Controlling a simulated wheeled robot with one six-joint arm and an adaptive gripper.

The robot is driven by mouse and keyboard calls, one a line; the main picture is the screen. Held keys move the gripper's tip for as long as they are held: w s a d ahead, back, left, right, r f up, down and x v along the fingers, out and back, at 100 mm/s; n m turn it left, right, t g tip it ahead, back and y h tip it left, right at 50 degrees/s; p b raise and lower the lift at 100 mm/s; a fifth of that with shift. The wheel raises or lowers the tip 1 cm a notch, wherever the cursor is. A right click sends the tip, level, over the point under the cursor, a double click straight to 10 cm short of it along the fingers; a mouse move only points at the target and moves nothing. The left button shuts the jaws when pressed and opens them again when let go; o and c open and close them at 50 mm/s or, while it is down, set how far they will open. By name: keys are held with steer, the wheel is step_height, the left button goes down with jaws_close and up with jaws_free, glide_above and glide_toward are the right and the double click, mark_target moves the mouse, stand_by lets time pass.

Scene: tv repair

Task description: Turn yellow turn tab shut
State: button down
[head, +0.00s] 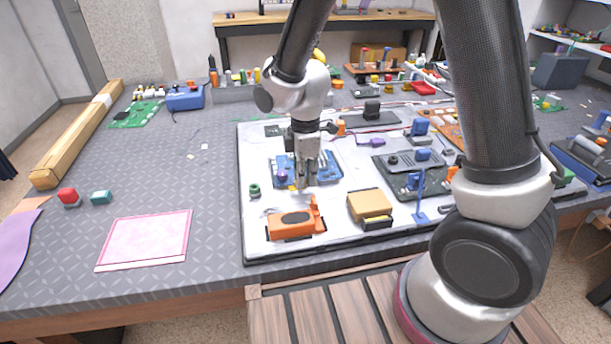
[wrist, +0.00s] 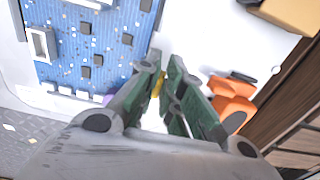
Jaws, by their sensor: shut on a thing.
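The yellow turn tab (wrist: 157,84) shows as a small yellow strip between my fingers in the wrist view. Most of it is hidden by the fingers. My gripper (wrist: 166,68) is shut on it, with the fingertips close together. In the head view my gripper (head: 303,184) points down at the near edge of a blue circuit board (head: 328,170) on the white panel. The board also shows in the wrist view (wrist: 85,45), beside the fingers. I cannot tell the tab's exact angle.
An orange part (head: 291,226) with a raised lever stands just in front of my gripper. A tan block (head: 368,205) is to its right and a green knob (head: 254,190) to its left. The table near the pink mat (head: 145,240) is mostly clear.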

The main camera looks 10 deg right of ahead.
steer(key=m, duration=0.5)
steer(key=shift+s+a+m, duration=0.1)
steer(key=shift+s+m, duration=0.2)
steer(key=shift+m, duration=0.1)
steer(key=m, duration=0.5)
steer(key=shift+s+a, duration=0.25)
steer(key=m, duration=0.7)
steer(key=shift+s+a, duration=0.1)
steer(key=shift+a, duration=0.25)
steer(key=c, duration=1.6)
jaws_free()
steer(key=shift+o, duration=0.2)
